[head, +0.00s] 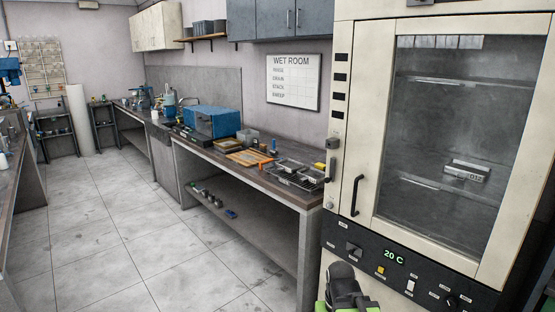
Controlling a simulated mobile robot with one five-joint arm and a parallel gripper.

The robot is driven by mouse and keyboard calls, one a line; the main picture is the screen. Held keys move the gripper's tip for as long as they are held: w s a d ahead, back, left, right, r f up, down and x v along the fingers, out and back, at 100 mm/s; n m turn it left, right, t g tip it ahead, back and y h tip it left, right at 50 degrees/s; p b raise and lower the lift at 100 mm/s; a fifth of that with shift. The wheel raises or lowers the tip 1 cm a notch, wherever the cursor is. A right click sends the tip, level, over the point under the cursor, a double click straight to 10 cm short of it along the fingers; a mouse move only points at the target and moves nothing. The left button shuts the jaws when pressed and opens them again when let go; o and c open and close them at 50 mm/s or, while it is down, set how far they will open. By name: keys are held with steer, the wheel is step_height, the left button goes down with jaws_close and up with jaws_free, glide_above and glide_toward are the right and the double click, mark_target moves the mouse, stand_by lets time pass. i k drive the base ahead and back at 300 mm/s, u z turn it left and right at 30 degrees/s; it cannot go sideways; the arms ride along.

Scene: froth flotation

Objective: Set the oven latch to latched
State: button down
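The oven (340,55) is a tall cream cabinet at the right. Its glass-windowed door (372,90) looks shut, with a black bar handle (357,195) on its left side. The latch (331,168) appears to be the small grey upright fitting on the frame left of the handle, with a yellow piece at its top. It is too small to tell whether it is latched. At the bottom edge, a dark and green end part of my arm (345,283) shows, below and apart from the latch. Its fingers cannot be made out.
The oven's control panel (375,258) reads 20 C. A labelled container (467,170) sits inside the oven. A workbench (262,187) with trays and a blue box (212,121) runs along the wall left of the oven. The tiled floor (110,230) at left is clear.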

mark_target(331, 179)
steer(key=k, duration=0.4)
steer(key=u, duration=0.8)
steer(key=i, duration=1.25)
steer(key=u, duration=0.1)
